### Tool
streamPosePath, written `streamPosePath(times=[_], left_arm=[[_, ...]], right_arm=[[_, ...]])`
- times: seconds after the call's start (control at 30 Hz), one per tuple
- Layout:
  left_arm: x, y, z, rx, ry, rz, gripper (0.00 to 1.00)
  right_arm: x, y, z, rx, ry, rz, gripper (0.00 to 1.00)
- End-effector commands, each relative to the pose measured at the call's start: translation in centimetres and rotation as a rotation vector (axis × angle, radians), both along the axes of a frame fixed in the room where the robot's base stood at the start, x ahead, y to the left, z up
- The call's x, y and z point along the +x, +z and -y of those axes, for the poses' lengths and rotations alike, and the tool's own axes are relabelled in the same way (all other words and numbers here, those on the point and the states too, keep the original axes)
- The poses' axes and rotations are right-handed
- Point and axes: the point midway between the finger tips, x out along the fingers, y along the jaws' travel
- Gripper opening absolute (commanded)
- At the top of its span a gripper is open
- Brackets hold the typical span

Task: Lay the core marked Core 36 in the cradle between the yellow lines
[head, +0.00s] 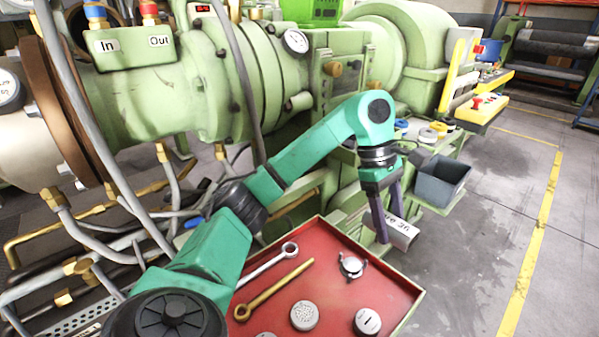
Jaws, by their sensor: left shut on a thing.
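My left gripper (389,222) points down at the end of the green arm, right of the image middle. Its dark fingers are shut on a pale grey core (403,234), which sticks out to the right of them. Lettering on the core shows upside down and ends in 36; part of it is hidden by a finger. The core is held in the air near the back right corner of the red tray. I cannot make out a cradle between yellow lines for certain. My right gripper is not in view.
The red tray (345,240) holds a silver wrench (266,265), a brass wrench (274,290), round discs (304,315) and a small metal fitting (352,266). A grey bin (440,182) hangs to the right. The green extruder (150,85) fills the back. Floor with a yellow line (533,240) lies open at right.

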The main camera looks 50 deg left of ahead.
Motion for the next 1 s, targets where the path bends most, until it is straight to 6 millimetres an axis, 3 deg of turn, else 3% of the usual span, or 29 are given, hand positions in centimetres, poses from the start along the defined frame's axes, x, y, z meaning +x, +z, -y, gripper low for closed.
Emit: streamPosePath(times=[0.13,0.2,0.47,0.6,1.0], left_arm=[[-0.1,0.3,0.0,0.0,0.014,-0.003,0.0],[-0.1,-0.5,0.0,0.0,0.014,-0.004,0.0],[-0.2,-8.6,0.0,0.0,0.012,-0.01,0.0],[-0.1,-12.9,0.1,-0.001,0.013,-0.008,0.0],[-0.1,-19.6,0.1,-0.001,0.012,-0.004,0.0]], right_arm=[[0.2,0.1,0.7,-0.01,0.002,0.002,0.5],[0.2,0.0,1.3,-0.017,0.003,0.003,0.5],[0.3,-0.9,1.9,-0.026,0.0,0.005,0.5],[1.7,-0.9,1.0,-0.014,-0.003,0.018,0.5],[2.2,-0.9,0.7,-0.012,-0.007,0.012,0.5]])
